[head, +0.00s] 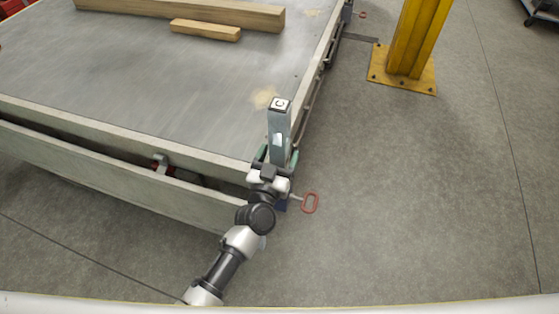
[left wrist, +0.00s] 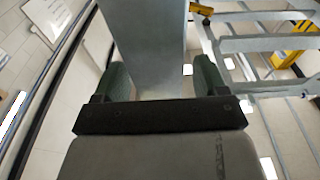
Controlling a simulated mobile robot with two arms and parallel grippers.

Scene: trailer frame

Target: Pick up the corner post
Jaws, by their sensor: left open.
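The corner post (head: 279,125) is a grey upright metal post with a white label marked "C" on its top end. It stands at the near right corner of the trailer bed (head: 190,110). My left gripper (head: 277,158) is at the post's lower part, with one green finger on each side of it. In the left wrist view the post (left wrist: 153,45) rises between the two open fingers (left wrist: 163,78). Whether the fingers touch the post is not clear. The post's foot is hidden behind my gripper. My right gripper is not in view.
Wooden beams (head: 205,30) lie on the far part of the bed. A yellow column (head: 415,40) stands on the floor at the right. The floor between the trailer and the column is clear.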

